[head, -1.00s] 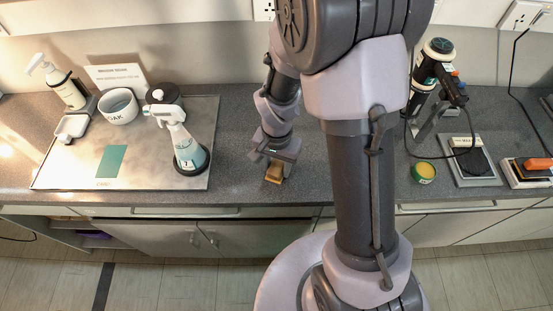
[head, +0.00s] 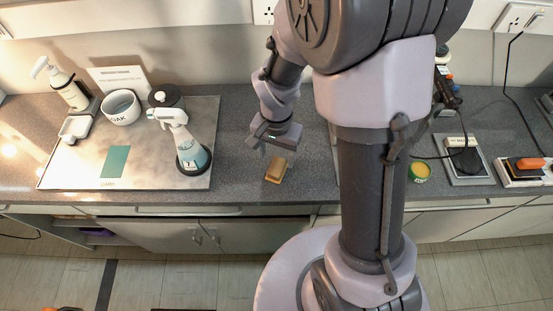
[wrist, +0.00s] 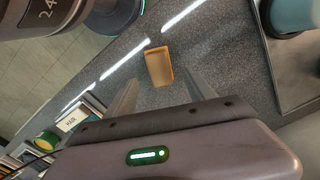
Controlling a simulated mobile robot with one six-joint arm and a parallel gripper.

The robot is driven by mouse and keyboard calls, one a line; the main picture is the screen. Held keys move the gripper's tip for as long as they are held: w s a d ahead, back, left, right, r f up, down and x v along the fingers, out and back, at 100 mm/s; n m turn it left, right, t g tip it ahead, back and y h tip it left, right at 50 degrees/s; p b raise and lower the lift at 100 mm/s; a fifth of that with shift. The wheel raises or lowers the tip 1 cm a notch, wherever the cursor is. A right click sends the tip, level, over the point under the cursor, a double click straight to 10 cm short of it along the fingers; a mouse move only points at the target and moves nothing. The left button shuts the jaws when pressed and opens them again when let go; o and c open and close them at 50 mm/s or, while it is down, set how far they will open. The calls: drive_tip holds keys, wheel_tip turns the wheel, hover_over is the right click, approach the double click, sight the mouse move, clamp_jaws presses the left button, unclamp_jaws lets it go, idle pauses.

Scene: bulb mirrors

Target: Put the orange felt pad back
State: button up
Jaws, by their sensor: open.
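A small tan block with orange edges (head: 276,170), which looks like the orange felt pad, lies on the grey counter near its front edge. In the wrist view the block (wrist: 158,66) lies beyond my fingertips, tilted slightly, with its tan face up. My gripper (head: 271,148) is open and empty, above and just behind the block and apart from it. The open fingers also show in the wrist view (wrist: 162,84), with bare counter between them. An orange item (head: 530,163) also sits on a pale tray at the far right.
To the left, a metal mat (head: 75,165) holds a spray bottle (head: 190,155), a white bowl (head: 120,107) and a teal rectangle (head: 115,161). Right of my arm are a green-yellow tin (head: 420,171) and a tray with a black pad (head: 466,160). Counter around the block is clear.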

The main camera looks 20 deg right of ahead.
sight(276, 167)
wheel_tip(276, 167, up, 10)
drive_tip(key=p, duration=0.2)
drive_tip(key=s+a+r+n+t+y+b, duration=0.1)
drive_tip(key=s+a+r+n+t, duration=0.1)
drive_tip(key=s+r, duration=0.4)
drive_tip(key=s+a+r+n+t+y+b, duration=0.1)
drive_tip(key=s+a+r+t, duration=0.1)
drive_tip(key=s+r, duration=0.4)
drive_tip(key=shift+s+r+n+t, duration=0.4)
drive_tip(key=shift+r+t, duration=0.3)
drive_tip(key=shift+t, duration=0.2)
